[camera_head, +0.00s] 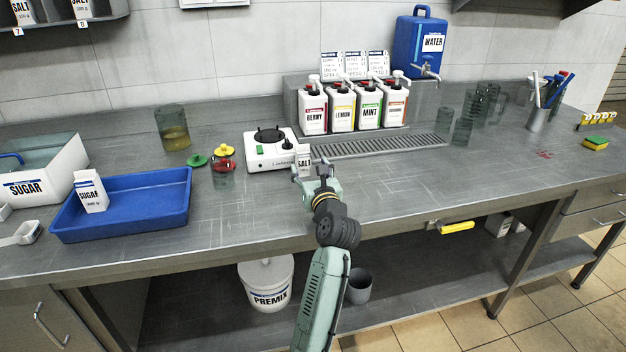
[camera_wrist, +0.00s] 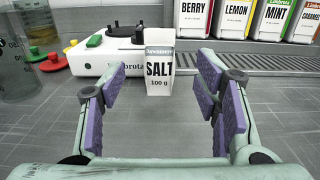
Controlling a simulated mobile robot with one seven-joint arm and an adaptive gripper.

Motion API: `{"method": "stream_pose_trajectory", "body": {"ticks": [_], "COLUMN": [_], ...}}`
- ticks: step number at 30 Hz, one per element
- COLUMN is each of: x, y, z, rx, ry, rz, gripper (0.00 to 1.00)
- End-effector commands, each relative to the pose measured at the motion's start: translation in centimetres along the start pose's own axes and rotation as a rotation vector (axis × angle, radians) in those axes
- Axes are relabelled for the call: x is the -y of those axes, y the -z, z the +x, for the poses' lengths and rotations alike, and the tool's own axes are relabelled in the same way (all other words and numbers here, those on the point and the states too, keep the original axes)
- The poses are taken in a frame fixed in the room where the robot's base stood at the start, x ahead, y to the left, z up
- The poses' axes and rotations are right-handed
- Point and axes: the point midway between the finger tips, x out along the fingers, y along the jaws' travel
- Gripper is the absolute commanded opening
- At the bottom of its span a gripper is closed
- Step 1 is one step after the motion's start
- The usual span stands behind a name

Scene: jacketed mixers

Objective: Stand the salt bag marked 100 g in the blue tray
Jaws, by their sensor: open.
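The salt bag marked 100 g (camera_wrist: 159,70) stands upright on the steel counter, a small white bag with a black SALT label. In the head view the salt bag (camera_head: 304,158) shows just beyond my gripper, beside the white burner. My gripper (camera_wrist: 162,95) is open and empty, with its purple-padded fingers spread to either side of the view of the bag. In the head view my gripper (camera_head: 312,172) is low over the counter; whether the fingers reach around the bag is hard to tell. The blue tray (camera_head: 150,215) lies at the left with a sugar bag (camera_head: 91,192) standing in it.
The white burner (camera_head: 270,150) is close left of the salt bag. A glass beaker (camera_head: 222,176) and coloured lids stand between burner and tray. Syrup bottles (camera_head: 342,107) and a drain grate (camera_head: 375,146) are behind.

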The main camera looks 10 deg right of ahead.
Motion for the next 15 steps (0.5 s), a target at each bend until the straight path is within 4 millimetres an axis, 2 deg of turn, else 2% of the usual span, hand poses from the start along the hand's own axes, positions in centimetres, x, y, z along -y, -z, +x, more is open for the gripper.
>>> {"method": "stream_pose_trajectory", "body": {"ticks": [3, 6, 15], "x": [0.0, 0.0, -0.1], "y": [0.1, 0.1, -0.1], "z": [-1.9, -2.9, -3.5], "rx": [0.001, -0.001, 0.000], "ry": [0.000, 0.000, -0.001], "rz": [-0.001, 0.000, 0.000], "gripper": [0.57, 0.57, 0.57]}}
